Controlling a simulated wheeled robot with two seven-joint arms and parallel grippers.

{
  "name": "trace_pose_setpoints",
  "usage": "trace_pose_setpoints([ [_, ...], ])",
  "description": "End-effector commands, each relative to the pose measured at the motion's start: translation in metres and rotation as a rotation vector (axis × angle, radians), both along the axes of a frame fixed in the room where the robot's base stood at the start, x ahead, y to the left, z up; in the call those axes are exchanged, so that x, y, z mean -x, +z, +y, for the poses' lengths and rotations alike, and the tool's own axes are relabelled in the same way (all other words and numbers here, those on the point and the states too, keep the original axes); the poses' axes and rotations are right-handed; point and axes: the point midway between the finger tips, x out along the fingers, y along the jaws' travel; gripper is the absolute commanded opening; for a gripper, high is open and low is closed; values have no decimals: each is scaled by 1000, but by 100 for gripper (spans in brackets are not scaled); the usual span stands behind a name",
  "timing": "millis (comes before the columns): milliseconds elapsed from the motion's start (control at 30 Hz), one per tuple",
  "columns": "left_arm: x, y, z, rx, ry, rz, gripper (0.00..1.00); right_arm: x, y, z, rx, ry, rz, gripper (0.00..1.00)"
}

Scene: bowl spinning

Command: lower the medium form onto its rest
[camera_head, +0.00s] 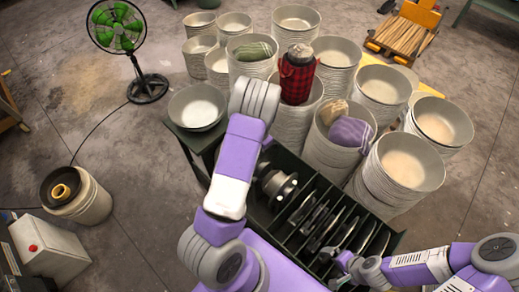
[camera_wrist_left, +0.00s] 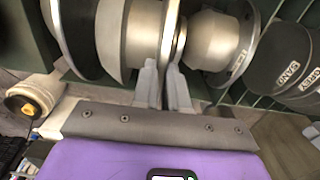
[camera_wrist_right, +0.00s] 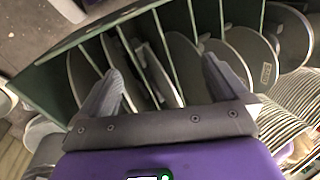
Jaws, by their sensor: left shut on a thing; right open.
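A turned metal form (camera_wrist_left: 132,38) with a wide rounded body fills the upper middle of the left wrist view. My left gripper (camera_wrist_left: 163,78) is shut on its narrow neck. A second form (camera_wrist_left: 214,40) with a labelled flange lies close on its right. No label naming the medium form is readable. In the head view, metal forms (camera_head: 277,184) show at the rack's left end, beside my left arm, which hides my left gripper. Whether the held form touches its rest cannot be told. My right gripper (camera_wrist_right: 165,75) is open and empty above upright discs (camera_wrist_right: 157,73) in the rack.
The dark green rack (camera_head: 397,243) has several slots with discs between dividers. Stacks of pale bowls (camera_head: 405,160) stand close behind it. A single bowl (camera_head: 197,107) sits at its left corner. A green fan (camera_head: 118,25) and a bucket (camera_head: 92,203) stand on open floor at left.

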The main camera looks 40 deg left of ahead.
Motion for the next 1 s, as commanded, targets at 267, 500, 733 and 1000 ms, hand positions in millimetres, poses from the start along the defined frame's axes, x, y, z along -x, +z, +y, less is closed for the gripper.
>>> trace_pose_setpoints([
  [267,-1,-5,1,-2,-1,-2,0,0,-4,0,0,0,0,100],
  [500,-1,-12,1,-2,-1,-3,0,0,-9,0,0,0,0,100],
  [733,-1,-18,1,-2,0,-3,0,0,-13,0,0,0,0,100],
  [1000,-1,-22,1,-2,0,-3,0,0,-16,0,0,0,0,100],
])
